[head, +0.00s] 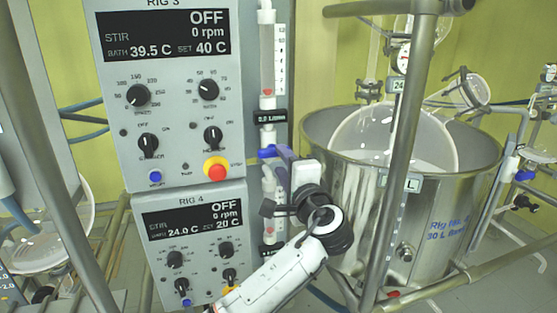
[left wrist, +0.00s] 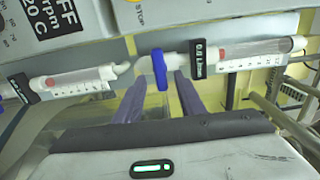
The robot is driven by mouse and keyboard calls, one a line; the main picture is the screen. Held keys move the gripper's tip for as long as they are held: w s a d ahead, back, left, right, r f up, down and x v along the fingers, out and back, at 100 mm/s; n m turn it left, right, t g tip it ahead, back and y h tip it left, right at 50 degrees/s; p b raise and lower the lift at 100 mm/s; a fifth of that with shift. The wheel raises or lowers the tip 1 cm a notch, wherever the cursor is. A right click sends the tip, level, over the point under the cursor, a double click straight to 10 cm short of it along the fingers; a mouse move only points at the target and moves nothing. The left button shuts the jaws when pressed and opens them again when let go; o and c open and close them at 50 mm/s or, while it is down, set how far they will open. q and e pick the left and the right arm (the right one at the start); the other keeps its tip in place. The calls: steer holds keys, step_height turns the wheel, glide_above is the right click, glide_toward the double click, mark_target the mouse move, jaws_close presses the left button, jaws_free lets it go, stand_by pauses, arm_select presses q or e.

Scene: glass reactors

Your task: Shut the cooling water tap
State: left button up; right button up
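The blue cooling water tap (head: 267,153) sits on the upright water line between two clear flow tubes, beside the control panels. In the left wrist view its blue handle (left wrist: 160,70) lies crosswise to the line. My left gripper (head: 284,160) is at the tap, its fingers partly hidden in the head view. In the left wrist view the gripper (left wrist: 160,84) is open, with one finger on each side of the blue handle and a gap showing on both sides. My right gripper is not in view.
The Rig 3 panel (head: 165,95) and Rig 4 panel (head: 196,243) stand just left of the tap. The upper flow tube (head: 267,60) is above it. A steel bath (head: 415,215) with a glass vessel and a metal post (head: 398,150) stands to the right.

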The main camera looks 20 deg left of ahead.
arm_select(q)
steer(key=v, duration=0.6)
steer(key=shift+b, duration=0.35)
steer(key=shift+f, duration=0.1)
